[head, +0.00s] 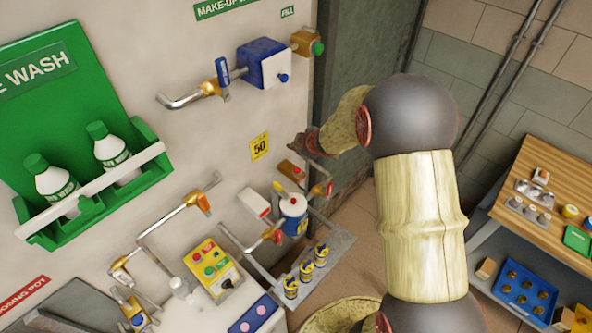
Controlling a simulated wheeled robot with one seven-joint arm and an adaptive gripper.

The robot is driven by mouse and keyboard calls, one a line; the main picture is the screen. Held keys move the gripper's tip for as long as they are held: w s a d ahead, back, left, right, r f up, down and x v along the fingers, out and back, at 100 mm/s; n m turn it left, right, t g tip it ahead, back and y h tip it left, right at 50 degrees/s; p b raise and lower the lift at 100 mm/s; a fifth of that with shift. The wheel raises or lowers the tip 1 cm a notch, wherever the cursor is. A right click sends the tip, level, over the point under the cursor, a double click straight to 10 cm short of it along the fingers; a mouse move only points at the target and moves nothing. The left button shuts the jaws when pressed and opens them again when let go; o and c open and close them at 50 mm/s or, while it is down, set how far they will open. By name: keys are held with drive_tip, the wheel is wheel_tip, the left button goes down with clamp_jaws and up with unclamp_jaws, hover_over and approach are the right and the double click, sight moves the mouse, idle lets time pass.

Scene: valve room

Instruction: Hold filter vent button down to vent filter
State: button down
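I cannot tell which of these is the vent button. My gripper (299,146) is by the wall, above and slightly right of the canister, apart from it. It is small and dark, and its fingers are not clear. Nothing is seen in it.
Pipes with orange-handled valves (197,202) flank the canister. A blue box (265,62) is above. A wooden bench (540,215) is at right.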

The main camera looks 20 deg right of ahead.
sight(295, 171)
drive_tip(key=shift+f, duration=0.15)
wheel_tip(295, 171, down, 8)
drive_tip(key=b, duration=0.8)
drive_tip(key=shift+d+f, duration=0.1)
drive_tip(key=shift+f, duration=0.15)
drive_tip(key=shift+f+b, duration=0.15)
drive_tip(key=shift+b, duration=0.15)
idle(0.8)
drive_tip(key=shift+f, duration=0.3)
drive_tip(key=shift+f+b, duration=0.6)
idle(0.8)
drive_tip(key=shift+r, duration=0.15)
idle(1.8)
drive_tip(key=shift+r+p, duration=0.9)
drive_tip(key=shift+p, duration=0.2)
